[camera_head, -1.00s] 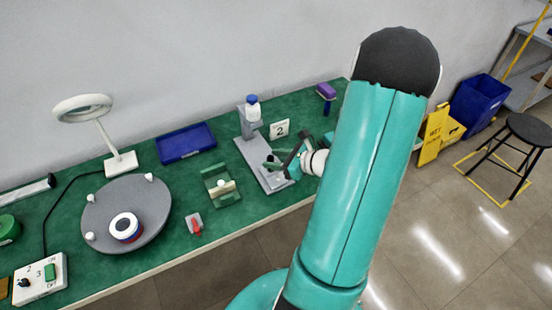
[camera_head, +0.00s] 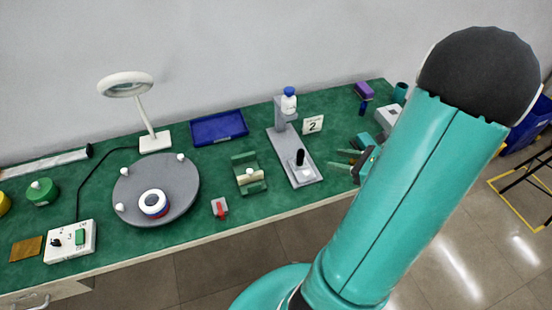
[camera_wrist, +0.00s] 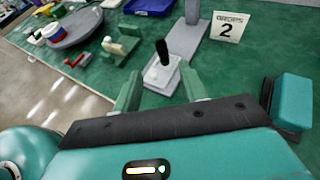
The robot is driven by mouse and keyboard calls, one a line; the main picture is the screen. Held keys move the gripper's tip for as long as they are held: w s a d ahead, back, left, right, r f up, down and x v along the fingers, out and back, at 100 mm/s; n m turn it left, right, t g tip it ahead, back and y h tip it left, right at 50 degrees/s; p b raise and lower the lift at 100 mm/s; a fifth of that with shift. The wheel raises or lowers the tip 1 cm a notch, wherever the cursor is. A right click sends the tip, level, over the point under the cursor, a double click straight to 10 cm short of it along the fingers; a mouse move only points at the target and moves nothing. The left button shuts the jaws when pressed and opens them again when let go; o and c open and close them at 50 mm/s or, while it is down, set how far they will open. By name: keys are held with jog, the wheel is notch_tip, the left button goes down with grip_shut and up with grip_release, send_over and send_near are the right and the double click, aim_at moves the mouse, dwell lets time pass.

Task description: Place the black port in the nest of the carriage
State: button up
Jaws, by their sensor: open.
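The black port (camera_head: 300,158) is a small dark upright peg. It stands in a pale block, which looks like the carriage (camera_head: 301,172), on the front of a grey stand's base. In the wrist view the black port (camera_wrist: 162,48) stands upright, leaning slightly in the picture, in the pale carriage (camera_wrist: 160,75). Its lower end is hidden inside the carriage. My gripper (camera_head: 366,160) is right of the stand, apart from the port. In the wrist view my gripper (camera_wrist: 162,90) has its two green fingers spread with nothing between them, the carriage lying beyond.
A white bottle with a blue cap (camera_head: 289,99) tops the stand's column. A "2" sign (camera_head: 313,124) stands behind. A green cradle (camera_head: 249,173), red-handled switch (camera_head: 220,208), grey turntable (camera_head: 150,205) and blue tray (camera_head: 219,128) are to the left. Grey and teal items (camera_head: 388,118) are at right.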

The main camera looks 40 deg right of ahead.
jog(key=w+a+r+n+g+y, duration=0.15)
jog(key=a+r+n+g, duration=0.25)
jog(key=a+n, duration=0.4)
jog(key=w+a+r+n+g+y, duration=0.1)
jog(key=w+a+r+n+g, duration=0.25)
jog(key=a+n, duration=0.5)
jog(key=s+a+r+n+h, duration=0.3)
jog(key=a+r+n+h, duration=0.3)
jog(key=a+r+n, duration=0.4)
jog(key=a+n, duration=0.4)
jog(key=n, duration=0.2)
jog(key=shift+s+a+r+h, duration=0.15)
jog(key=shift+s+a+h, duration=0.1)
jog(key=shift+s+h, duration=0.1)
jog(key=shift+d, duration=0.15)
